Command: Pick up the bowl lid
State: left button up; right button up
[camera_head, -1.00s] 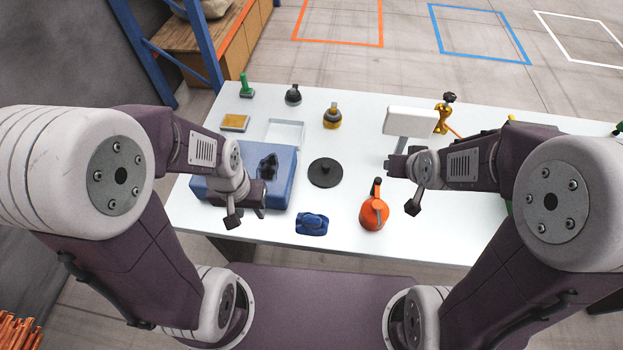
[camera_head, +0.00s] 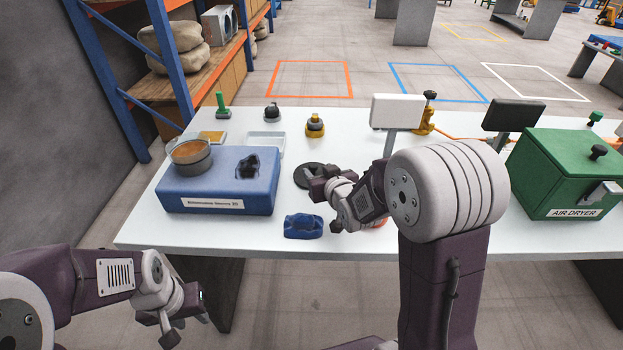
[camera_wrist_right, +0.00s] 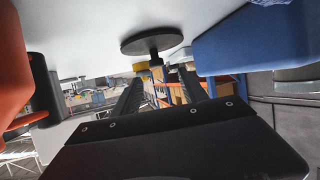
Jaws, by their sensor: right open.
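The bowl lid (camera_head: 306,178) is a flat black disc with a knob, lying on the white table right of the blue machine. It also shows in the right wrist view (camera_wrist_right: 165,41), its knob pointing toward the gap between my fingers. My right gripper (camera_head: 317,184) is open and close to the lid, partly covering it in the head view. In the wrist view its dark fingers (camera_wrist_right: 158,85) are apart, with nothing held. My left gripper (camera_head: 184,320) is low in front of the table, fingers apart and empty.
A bowl with orange contents (camera_head: 189,157) sits on the blue machine (camera_head: 220,187). A blue part (camera_head: 303,227) lies at the table's front. An orange can (camera_wrist_right: 12,75) stands close beside my right gripper, mostly hidden in the head view. A green air dryer (camera_head: 555,170) is at right.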

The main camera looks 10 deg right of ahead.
aim_at(314, 166)
jog(key=x, duration=0.6)
jog(key=shift+w+d+f, duration=0.2)
jog(key=shift+d+f, duration=0.05)
jog(key=shift+f, duration=0.1)
jog(key=shift+s+r, duration=0.1)
grip_shut()
